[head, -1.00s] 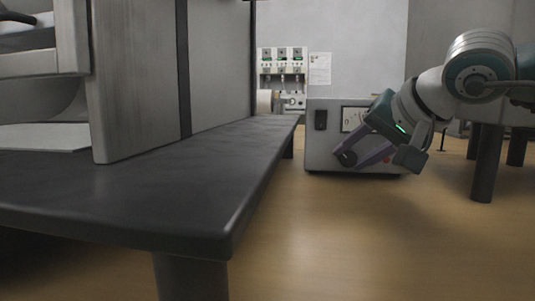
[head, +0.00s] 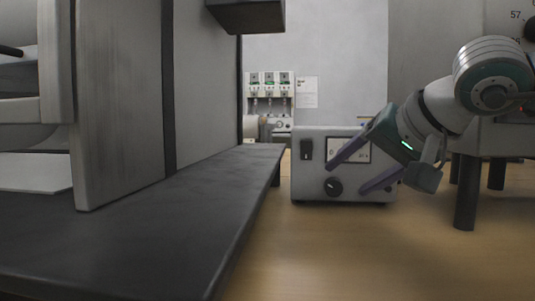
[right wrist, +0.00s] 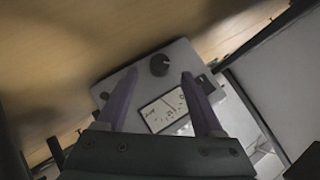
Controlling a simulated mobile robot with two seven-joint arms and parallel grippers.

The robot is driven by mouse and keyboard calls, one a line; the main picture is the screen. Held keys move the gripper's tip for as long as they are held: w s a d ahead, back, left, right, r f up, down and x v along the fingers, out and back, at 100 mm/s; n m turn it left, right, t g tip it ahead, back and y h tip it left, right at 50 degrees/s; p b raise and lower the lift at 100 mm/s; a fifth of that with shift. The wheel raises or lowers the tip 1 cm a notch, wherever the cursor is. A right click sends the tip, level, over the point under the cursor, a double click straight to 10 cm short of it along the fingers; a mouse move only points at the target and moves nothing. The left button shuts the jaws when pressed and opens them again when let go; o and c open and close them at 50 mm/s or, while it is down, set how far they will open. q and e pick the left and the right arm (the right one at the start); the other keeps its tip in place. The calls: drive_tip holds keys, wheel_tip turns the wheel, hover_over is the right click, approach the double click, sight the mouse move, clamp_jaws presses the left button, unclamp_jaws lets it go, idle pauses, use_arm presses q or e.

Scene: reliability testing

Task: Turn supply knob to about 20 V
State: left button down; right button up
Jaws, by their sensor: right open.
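The supply is a grey box (head: 318,172) on the wooden floor, with a black round knob (head: 333,187) low on its front and a white meter (head: 336,147) above. My right gripper (head: 347,179) is open and empty in front of it, one finger crossing the meter, the other right of the knob. In the right wrist view the knob (right wrist: 159,65) shows just beyond and between the open fingertips (right wrist: 160,74), apparently untouched. The meter (right wrist: 163,108) lies between the fingers; its reading is too small to tell. My left gripper is not in view.
A black switch (head: 306,149) is at the box's upper left. A dark bench (head: 170,225) with a grey cabinet (head: 120,110) fills the left. Dark legs (head: 466,195) stand at right. A wall panel (head: 270,90) is behind. The floor in front of the box is clear.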

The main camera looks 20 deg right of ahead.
drive_tip(key=v, duration=0.5)
drive_tip(key=shift+s+r, duration=0.2)
drive_tip(key=shift+s, duration=0.15)
